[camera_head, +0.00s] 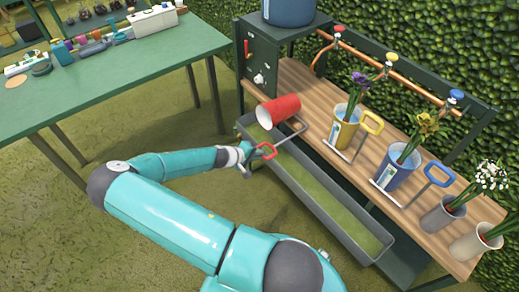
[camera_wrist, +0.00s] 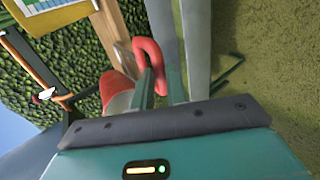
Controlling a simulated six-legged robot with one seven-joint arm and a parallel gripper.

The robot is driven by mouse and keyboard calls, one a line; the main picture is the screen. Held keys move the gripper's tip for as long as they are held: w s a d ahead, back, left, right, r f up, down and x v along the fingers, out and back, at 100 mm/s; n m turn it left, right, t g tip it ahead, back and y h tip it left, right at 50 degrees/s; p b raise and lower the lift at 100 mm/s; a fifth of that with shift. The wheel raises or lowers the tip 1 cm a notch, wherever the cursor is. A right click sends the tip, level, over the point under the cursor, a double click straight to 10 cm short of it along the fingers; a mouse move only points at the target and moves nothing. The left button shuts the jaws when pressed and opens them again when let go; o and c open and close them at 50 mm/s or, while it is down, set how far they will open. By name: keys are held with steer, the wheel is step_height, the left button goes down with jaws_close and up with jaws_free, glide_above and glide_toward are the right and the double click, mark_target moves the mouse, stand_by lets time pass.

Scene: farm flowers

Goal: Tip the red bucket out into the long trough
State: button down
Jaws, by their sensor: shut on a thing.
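The red bucket (camera_head: 279,110) is tipped on its side over the upper left end of the long grey trough (camera_head: 305,195), its pale open mouth facing left and down. My gripper (camera_head: 254,155) is shut on the bucket's red handle (camera_head: 268,150) and holds the bucket above the trough. In the wrist view the fingers (camera_wrist: 158,85) close on the red handle (camera_wrist: 147,52), and part of the bucket (camera_wrist: 117,90) shows beside them. The trough's floor looks greenish; I cannot tell whether liquid is in it or is leaving the bucket.
Taps on a copper pipe (camera_head: 400,72) stand above. A green table (camera_head: 110,65) with small items is at the left.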

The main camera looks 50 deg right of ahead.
steer(key=f, duration=0.2)
steer(key=f+h, duration=0.1)
steer(key=shift+a+f, duration=0.25)
steer(key=shift+f, duration=0.05)
steer(key=c, duration=1.4)
jaws_free()
steer(key=shift+d, duration=0.1)
steer(key=v, duration=1.3)
steer(key=shift+w+a+r, duration=0.2)
steer(key=shift+a+r, duration=0.05)
steer(key=shift+a, duration=0.05)
